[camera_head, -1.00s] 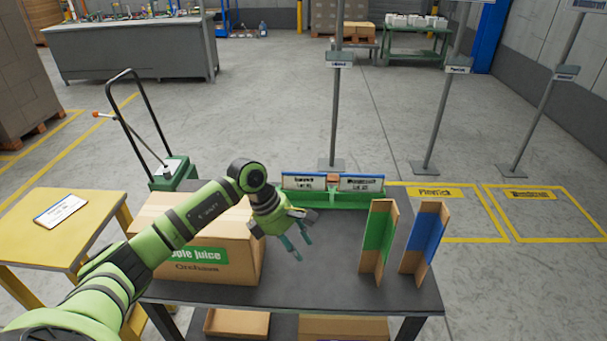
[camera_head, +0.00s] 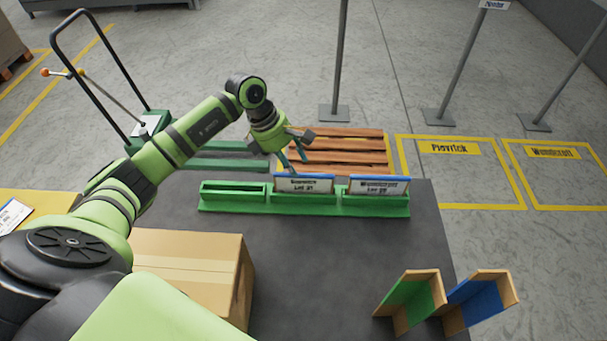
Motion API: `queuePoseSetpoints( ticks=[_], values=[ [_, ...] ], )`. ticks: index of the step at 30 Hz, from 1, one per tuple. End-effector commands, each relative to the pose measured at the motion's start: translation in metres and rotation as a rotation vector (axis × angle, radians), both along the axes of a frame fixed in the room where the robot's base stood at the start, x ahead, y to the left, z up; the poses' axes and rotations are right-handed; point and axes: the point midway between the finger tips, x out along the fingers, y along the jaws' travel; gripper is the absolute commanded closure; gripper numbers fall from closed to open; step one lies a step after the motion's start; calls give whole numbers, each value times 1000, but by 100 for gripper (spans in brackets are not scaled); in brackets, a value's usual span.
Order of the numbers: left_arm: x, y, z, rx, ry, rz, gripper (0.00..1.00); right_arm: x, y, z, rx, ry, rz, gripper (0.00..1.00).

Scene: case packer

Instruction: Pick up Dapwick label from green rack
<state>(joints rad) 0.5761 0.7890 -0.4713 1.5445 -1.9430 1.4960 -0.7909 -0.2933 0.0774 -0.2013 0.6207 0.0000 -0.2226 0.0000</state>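The green rack (camera_head: 215,205) stands along the far edge of the dark table. Two white labels with blue top edges stand in it: the middle label (camera_head: 304,185) and the right label (camera_head: 379,188). Their names are too blurred to read surely, so I cannot confirm which is the Dapwick label. The rack's left slot is empty. My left gripper (camera_head: 293,163) points down at the top edge of the middle label, its two teal fingers apart. I cannot tell whether they touch the label. My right gripper is not in view.
A cardboard box (camera_head: 195,260) stands at the table's left. Green and blue angled dividers (camera_head: 415,300) (camera_head: 475,298) stand at the front right. A wooden pallet (camera_head: 345,150) and a green hand truck (camera_head: 150,128) are beyond the table. The table middle is clear.

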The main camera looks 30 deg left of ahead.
Motion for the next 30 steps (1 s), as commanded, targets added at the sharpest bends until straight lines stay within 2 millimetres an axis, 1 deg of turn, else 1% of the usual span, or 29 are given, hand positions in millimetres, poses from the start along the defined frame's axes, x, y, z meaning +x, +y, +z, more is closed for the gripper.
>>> queuePoseSetpoints(
  ticks=[1,3,6,9,12,14,20,30],
  values=[
    [0,-3,-3,-2,4,-1,60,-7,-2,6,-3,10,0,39],
    [1,-7,-9,-3,4,1,60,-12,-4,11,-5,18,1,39],
    [2,-16,-19,-4,5,0,60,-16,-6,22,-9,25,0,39],
    [3,-24,-32,-3,5,1,60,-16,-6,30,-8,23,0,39],
    [6,-27,-46,-1,3,2,60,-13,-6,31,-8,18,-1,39],
    [7,-28,-50,-1,1,1,60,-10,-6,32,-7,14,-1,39],
    [7,-28,-53,1,1,1,60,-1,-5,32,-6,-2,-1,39],
    [8,-28,-54,1,0,0,60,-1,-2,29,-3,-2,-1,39]
  ],
)
